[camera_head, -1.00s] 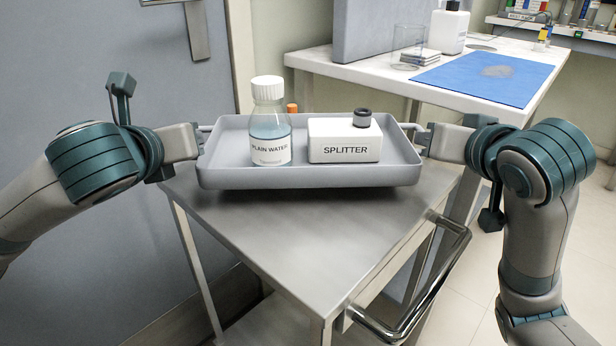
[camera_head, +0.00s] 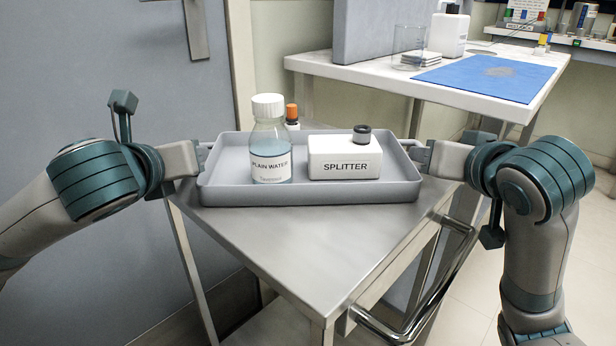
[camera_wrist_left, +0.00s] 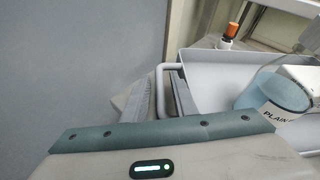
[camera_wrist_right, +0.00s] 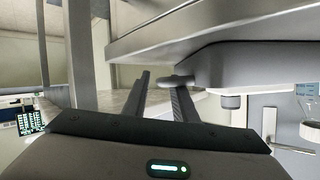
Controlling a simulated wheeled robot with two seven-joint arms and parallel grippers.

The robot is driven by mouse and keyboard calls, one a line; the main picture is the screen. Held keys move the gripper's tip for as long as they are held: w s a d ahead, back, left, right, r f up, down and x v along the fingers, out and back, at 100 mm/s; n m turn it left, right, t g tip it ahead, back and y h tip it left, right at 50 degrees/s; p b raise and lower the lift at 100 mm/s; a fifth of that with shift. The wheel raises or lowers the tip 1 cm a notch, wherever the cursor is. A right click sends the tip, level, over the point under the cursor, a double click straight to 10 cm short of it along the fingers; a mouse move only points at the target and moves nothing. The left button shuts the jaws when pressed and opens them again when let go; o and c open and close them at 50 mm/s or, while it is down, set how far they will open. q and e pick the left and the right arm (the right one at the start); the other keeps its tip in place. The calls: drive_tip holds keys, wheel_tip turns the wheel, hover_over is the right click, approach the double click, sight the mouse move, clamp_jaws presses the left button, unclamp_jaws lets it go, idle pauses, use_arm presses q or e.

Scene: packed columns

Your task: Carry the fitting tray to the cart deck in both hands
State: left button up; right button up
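My right gripper (camera_head: 420,153) is at the right handle (camera_wrist_right: 176,81). Its fingers are apart in the right wrist view, with a gap showing beside the handle.
An orange-capped bottle (camera_head: 292,112) stands behind the tray, outside it. A white bench (camera_head: 390,75) with a blue mat (camera_head: 485,75) is at the back right. The cart's push handle (camera_head: 440,285) is at front right. A grey door is at left.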

use_arm(q)
drive_tip(key=shift+r, duration=0.2)
wheel_tip(320, 180, up, 10)
drive_tip(key=shift+f, duration=0.15)
idle(0.6)
use_arm(e)
drive_tip(key=shift+r, duration=0.2)
wheel_tip(320, 180, up, 10)
drive_tip(key=shift+f, duration=0.15)
idle(0.9)
use_arm(q)
drive_tip(key=shift+s, duration=0.1)
